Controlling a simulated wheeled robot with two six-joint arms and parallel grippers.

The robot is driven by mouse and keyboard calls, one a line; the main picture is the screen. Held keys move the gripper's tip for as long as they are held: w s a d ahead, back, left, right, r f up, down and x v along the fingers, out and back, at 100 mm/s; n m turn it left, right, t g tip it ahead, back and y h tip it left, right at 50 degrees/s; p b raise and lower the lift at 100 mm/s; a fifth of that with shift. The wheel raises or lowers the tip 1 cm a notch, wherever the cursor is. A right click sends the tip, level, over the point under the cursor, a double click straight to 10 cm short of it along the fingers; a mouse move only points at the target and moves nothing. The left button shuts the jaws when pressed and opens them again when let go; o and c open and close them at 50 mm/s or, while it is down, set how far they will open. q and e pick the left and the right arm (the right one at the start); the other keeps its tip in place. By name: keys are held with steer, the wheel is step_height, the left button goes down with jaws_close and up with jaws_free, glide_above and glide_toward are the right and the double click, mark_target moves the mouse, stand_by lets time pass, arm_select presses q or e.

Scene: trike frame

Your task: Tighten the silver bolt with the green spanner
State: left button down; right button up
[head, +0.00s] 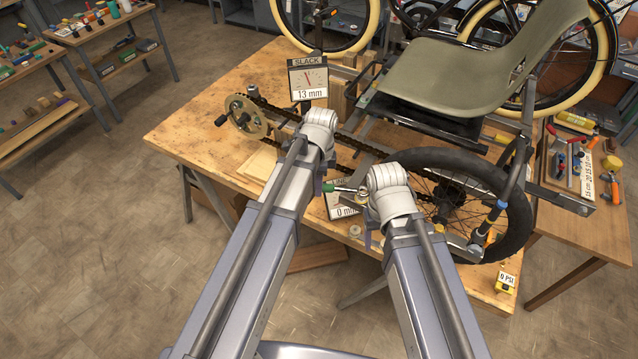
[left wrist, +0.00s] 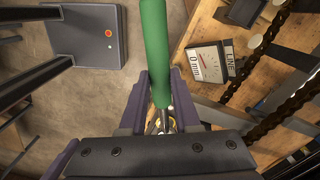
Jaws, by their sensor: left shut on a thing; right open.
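The green spanner (head: 345,189) is held by my left gripper (head: 320,183), which is mostly hidden behind my arm in the head view. In the left wrist view its green handle (left wrist: 155,50) runs up from between the shut fingers of the left gripper (left wrist: 161,85), and a metal shaft shows below. In the head view its metal part points right, towards my right wrist. My right gripper (head: 369,238) is open near the wheel, largely covered by its arm. I cannot make out the silver bolt for certain.
The trike frame, with an olive seat (head: 470,75), chain and black rear wheel (head: 503,180), stands on the wooden workbench (head: 195,125). A SLACK gauge (head: 308,80) reads 13 mm and a LINE gauge (head: 341,208) reads 0 mm. A tool tray (head: 575,190) lies at right.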

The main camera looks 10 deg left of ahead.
arm_select(q)
steer(key=shift+f+b, duration=1.15)
steer(key=c, duration=1.1)
jaws_free()
steer(key=shift+c, duration=0.2)
jaws_close()
steer(key=w+m, duration=0.6)
steer(key=shift+w+d, duration=0.4)
stand_by(0.8)
